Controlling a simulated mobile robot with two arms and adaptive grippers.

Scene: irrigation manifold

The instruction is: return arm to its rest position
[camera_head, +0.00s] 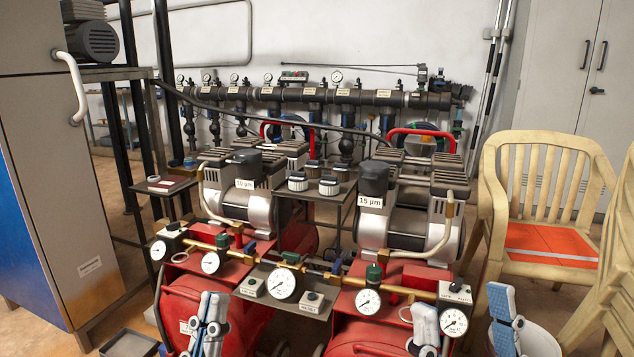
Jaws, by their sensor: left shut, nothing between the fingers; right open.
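My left gripper (208,312) is at the bottom left of centre in the head view, in front of the red compressor tank (188,298). Its two grey-and-blue fingers are together, with nothing between them. My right gripper (463,308) is at the bottom right, with its fingers spread wide apart and nothing held. One of its fingers is in front of the right red tank (372,335), the other is to the right near the chair. Most of both arms is out of the frame.
Two compressors with brass manifolds and gauges (283,286) stand close in front of the grippers. A beige chair (545,150) with an orange-red seat panel is at right. A grey cabinet (65,190) stands at left. A dark pipe manifold (300,95) runs along the back wall.

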